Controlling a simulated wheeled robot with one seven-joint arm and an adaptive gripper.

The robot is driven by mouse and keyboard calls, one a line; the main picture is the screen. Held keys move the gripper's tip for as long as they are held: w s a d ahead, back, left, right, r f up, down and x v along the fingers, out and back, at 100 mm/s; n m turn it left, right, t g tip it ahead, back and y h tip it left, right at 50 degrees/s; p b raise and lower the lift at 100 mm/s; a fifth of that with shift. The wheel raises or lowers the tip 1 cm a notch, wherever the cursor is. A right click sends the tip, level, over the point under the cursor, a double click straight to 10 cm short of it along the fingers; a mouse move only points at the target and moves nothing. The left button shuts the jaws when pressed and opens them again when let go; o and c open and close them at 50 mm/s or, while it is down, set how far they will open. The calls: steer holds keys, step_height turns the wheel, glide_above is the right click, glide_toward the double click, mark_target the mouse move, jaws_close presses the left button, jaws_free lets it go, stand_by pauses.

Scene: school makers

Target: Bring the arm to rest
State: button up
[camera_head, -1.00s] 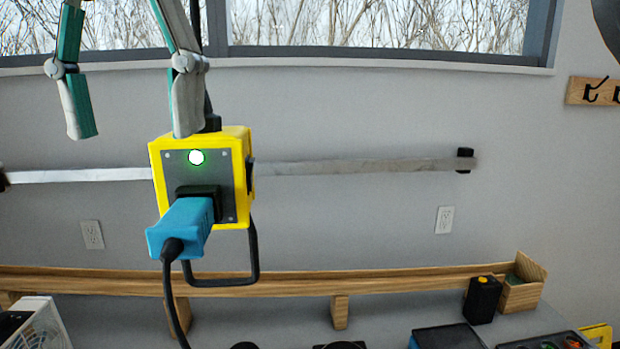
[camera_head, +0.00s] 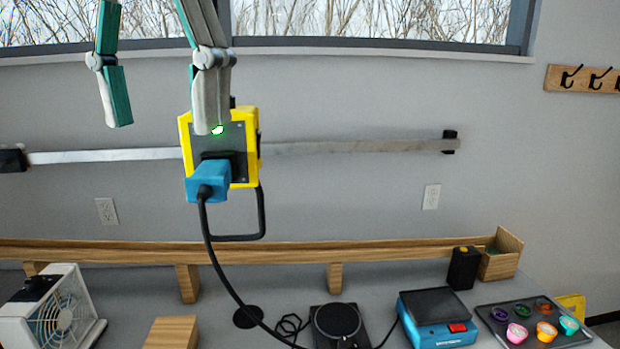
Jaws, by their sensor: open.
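My gripper (camera_head: 160,100) is at the top left of the head view, its two green and grey fingers spread wide apart. Nothing is held between them. The right finger overlaps the upper part of a yellow power box (camera_head: 254,150) with a dark face and a lit green light. I cannot tell whether the finger touches it. A blue plug (camera_head: 207,182) sits in the front of the box, and its black cable runs down to the bench.
A metal bar (camera_head: 110,156) runs along the wall behind. The bench below holds a white fan (camera_head: 62,310), a wooden block (camera_head: 172,333), a black round device (camera_head: 337,320), a blue scale (camera_head: 436,318), a black box (camera_head: 463,268) and a tray (camera_head: 490,309) of small coloured cups.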

steer(key=w+d+f+m+t, duration=0.15)
steer(key=d+f+m, duration=0.25)
steer(key=d+m, duration=0.4)
steer(key=w+d+f+m+t, duration=0.15)
steer(key=d+f+m, duration=0.25)
steer(key=d+m, duration=0.45)
steer(key=s+d+f+m+t, duration=0.1)
steer(key=s+d+f+m, duration=0.1)
steer(key=d+f+m, duration=0.5)
steer(key=s+d+f+m+t, duration=0.1)
steer(key=s+d+f+m, duration=0.2)
steer(key=d+f+m, duration=0.4)
steer(key=f+m, duration=0.1)
steer(key=m, duration=0.3)
steer(key=shift+s+f, duration=0.15)
steer(key=shift+f, duration=0.2)
